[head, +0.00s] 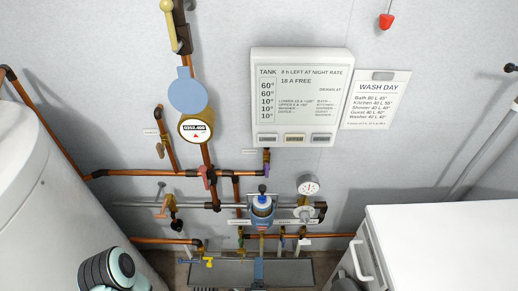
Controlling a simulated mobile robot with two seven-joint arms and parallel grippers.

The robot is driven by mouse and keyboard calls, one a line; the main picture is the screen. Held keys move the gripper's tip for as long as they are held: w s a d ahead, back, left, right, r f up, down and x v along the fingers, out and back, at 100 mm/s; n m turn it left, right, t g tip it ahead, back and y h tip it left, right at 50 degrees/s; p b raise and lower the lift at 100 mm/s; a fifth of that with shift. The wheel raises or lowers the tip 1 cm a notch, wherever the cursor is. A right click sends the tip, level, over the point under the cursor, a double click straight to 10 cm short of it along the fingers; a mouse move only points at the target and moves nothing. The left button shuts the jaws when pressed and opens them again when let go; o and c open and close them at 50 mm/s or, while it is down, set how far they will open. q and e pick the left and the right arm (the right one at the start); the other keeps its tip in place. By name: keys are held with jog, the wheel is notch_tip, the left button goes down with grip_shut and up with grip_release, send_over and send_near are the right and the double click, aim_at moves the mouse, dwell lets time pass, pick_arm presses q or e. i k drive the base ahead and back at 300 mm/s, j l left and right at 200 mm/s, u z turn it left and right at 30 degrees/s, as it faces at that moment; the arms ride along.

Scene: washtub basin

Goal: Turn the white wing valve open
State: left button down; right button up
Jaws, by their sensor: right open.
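A small white handle (303,242), which looks like the white wing valve, sits on the low copper pipe behind the basin, right of the blue-and-white canister (262,212). It is too small to tell how its wings are turned. My right gripper (345,284) shows only as a dark part at the bottom edge, well below and to the right of the handle and apart from it. Its fingertips are hard to make out. My left gripper is not visible; only a black-and-teal part of my arm shows at lower left.
A red handle (207,176), an orange one (162,206) and a yellow one (209,262) are on nearby pipes. A pressure gauge (308,185) stands above the white handle. A white cabinet (450,235) bounds the right, a white tank (40,200) the left.

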aim_at(303, 242)
jog(key=k+j, duration=0.25)
jog(key=k, duration=0.15)
jog(key=k+j, duration=0.25)
jog(key=k, duration=0.15)
